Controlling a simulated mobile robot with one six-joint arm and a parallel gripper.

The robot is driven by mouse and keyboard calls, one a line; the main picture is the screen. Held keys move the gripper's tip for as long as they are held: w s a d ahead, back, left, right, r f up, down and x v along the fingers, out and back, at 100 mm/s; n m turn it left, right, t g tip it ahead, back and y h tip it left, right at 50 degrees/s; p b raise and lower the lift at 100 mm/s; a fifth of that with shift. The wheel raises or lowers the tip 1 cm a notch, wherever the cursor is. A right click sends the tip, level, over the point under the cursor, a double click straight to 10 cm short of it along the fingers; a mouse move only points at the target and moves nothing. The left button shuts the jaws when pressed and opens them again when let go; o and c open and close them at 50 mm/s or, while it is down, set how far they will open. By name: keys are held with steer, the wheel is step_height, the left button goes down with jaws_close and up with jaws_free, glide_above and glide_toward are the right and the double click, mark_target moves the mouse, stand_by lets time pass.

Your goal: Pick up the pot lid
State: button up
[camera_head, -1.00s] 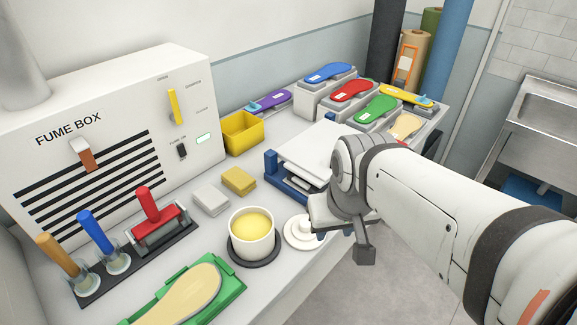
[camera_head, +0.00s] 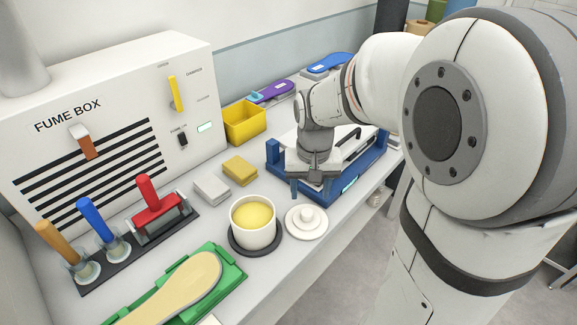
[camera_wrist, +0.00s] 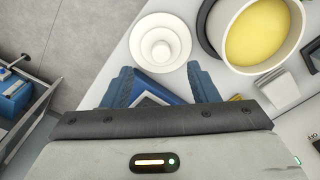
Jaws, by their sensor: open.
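The white round pot lid (camera_head: 306,221) with a small knob lies flat on the bench, to the right of the white pot (camera_head: 252,229). The pot is uncovered, holds a yellow filling and stands on a dark round mat. My gripper (camera_head: 315,190) points down just behind the lid, its two blue fingers spread and empty. In the wrist view the lid (camera_wrist: 161,43) shows beyond the two open fingertips, apart from them, with the pot (camera_wrist: 262,33) to its right.
A blue-framed press (camera_head: 368,167) stands behind my gripper. A green tray (camera_head: 228,258) with an insole lies in front of the pot. Grey (camera_head: 211,190) and yellow (camera_head: 239,170) blocks lie behind the pot. The bench's front edge is close to the lid's right.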

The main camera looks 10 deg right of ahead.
mark_target(307, 212)
steer(key=shift+w+f, duration=0.75)
steer(key=shift+f, duration=0.1)
step_height(307, 212, down, 8)
steer(key=shift+w+d+r+p, duration=0.1)
steer(key=shift+r+p, duration=0.1)
steer(key=shift+p, duration=0.2)
steer(key=shift+c, duration=0.3)
steer(key=c, duration=1)
